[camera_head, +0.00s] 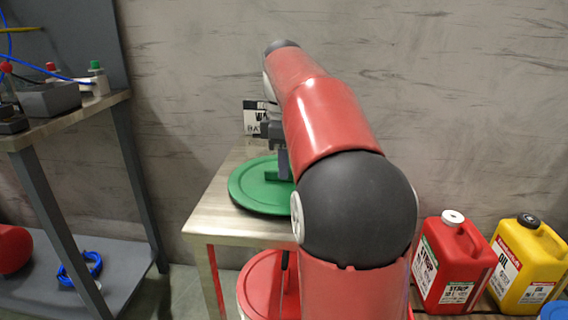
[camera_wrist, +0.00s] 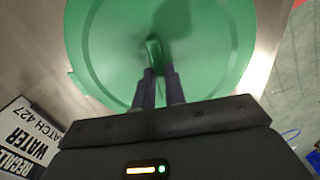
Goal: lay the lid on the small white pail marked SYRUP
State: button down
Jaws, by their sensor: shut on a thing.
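My gripper (camera_head: 279,172) is shut on the upright handle of a round green lid (camera_head: 245,190), at the metal table. In the wrist view my gripper (camera_wrist: 158,78) has its fingers at the handle, and the green lid (camera_wrist: 100,45) fills the middle. I cannot tell whether the lid touches the table or hangs just above it. My arm hides part of the lid and the table. No small white pail marked SYRUP shows in either view.
The metal table (camera_head: 207,217) has a bare front-left corner. A card reading WATER (camera_wrist: 28,135) stands near the lid. A red jug marked SYRUP (camera_head: 449,262) and a yellow OIL jug (camera_head: 527,262) stand at right. A red round thing (camera_head: 258,285) sits low in front. A shelf (camera_head: 60,122) is at left.

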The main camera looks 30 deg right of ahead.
jog(key=shift+r+p, duration=2.65)
jog(key=shift+r, duration=0.4)
